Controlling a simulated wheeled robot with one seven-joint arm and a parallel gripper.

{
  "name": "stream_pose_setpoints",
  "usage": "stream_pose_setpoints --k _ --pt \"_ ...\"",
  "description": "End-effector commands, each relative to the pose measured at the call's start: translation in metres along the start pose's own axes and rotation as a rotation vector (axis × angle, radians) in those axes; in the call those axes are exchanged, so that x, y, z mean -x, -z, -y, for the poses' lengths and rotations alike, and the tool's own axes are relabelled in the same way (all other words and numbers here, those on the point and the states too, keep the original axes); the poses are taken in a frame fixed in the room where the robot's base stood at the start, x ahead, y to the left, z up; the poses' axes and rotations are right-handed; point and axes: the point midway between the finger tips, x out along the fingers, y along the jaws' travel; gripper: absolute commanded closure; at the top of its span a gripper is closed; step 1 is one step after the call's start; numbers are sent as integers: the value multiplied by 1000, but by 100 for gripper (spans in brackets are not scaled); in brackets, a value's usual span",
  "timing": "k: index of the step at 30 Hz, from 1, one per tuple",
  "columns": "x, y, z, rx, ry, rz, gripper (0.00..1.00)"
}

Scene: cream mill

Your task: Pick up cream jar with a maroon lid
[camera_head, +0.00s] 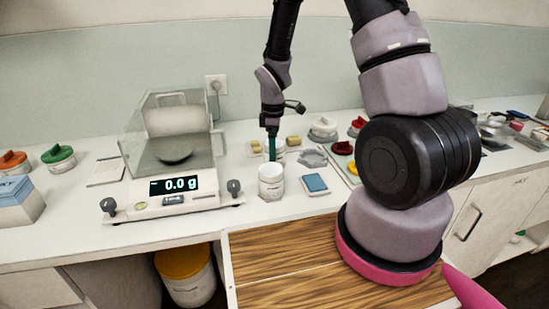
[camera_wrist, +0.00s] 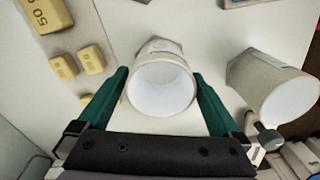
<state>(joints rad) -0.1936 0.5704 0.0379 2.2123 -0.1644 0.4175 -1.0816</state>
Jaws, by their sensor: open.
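My gripper (camera_head: 271,148) points down over the counter beside the scale. In the wrist view its two green fingers (camera_wrist: 160,98) are open, one on each side of a white open jar (camera_wrist: 143,88). That jar has no lid and looks empty inside; I cannot tell whether the fingers touch it. A second open white jar (camera_wrist: 250,80) stands to the right in the wrist view. In the head view a white jar (camera_head: 271,184) stands in front of my gripper. A dark red, maroon-looking lid (camera_head: 342,148) shows right of my gripper; any jar under it is unclear.
A scale (camera_head: 175,185) reading 0.0 g stands left. Yellow blocks (camera_wrist: 91,60) lie near the open jars. A blue-screened device (camera_head: 315,184) lies right of the front jar. Green-lidded (camera_head: 58,154) and orange-lidded (camera_head: 13,160) jars stand far left. My arm hides some counter at right.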

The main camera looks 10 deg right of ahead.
Motion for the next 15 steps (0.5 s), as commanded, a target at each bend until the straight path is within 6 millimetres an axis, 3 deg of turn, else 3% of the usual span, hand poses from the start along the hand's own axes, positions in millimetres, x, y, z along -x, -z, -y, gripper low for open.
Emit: stream_pose_setpoints --k 4,12,15 --pt "-16 1 0 1 1 0 0" --pt "-18 1 0 0 -1 -1 0" --pt "-18 1 0 0 -1 -1 38"
